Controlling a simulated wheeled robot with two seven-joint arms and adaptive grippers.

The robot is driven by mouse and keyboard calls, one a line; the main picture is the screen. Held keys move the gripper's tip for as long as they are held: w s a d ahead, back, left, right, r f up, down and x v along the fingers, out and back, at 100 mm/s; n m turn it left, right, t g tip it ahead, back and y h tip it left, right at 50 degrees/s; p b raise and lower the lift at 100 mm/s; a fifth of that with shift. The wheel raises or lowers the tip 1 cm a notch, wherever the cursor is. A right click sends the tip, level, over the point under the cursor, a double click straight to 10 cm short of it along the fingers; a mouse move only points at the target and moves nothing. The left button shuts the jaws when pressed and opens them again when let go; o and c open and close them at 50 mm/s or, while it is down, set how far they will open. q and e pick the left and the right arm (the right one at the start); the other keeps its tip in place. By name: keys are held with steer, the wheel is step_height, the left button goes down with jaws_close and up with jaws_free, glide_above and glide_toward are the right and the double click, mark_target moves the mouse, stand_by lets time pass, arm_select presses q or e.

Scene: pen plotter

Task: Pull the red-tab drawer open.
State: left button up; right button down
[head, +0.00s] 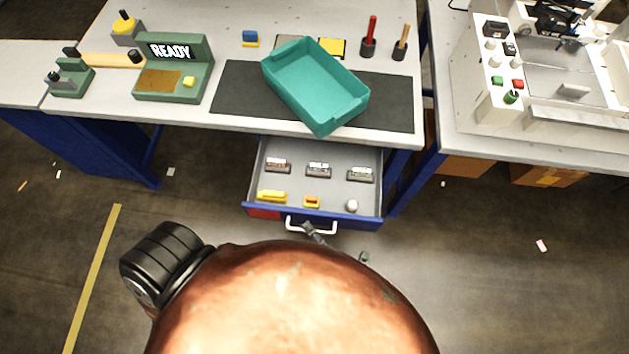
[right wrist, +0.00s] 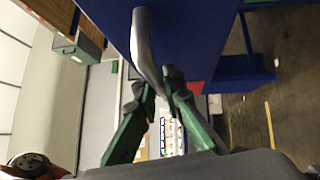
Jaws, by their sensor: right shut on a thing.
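The blue drawer (head: 345,219) under the table is open, with its grey inside showing. A red tab (head: 263,212) is on the left of its front. My right gripper (head: 314,233) is at the pale bar handle (head: 290,224) on the drawer front, mostly hidden behind my copper-coloured arm. In the right wrist view the two green-and-grey fingers of the gripper (right wrist: 161,88) are shut on the handle (right wrist: 143,42), near one end of the bar. My left gripper is not in view.
The drawer holds several small modules (head: 318,170), yellow pieces (head: 271,196) and a round white thing (head: 351,206). A teal tray (head: 352,103) lies askew on the dark mat (head: 236,90) above. The floor in front of the drawer looks largely clear.

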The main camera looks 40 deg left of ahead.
steer(key=c, duration=2.3)
jaws_free()
steer(key=shift+d, duration=0.1)
steer(key=v, duration=1.2)
steer(key=shift+w, duration=0.1)
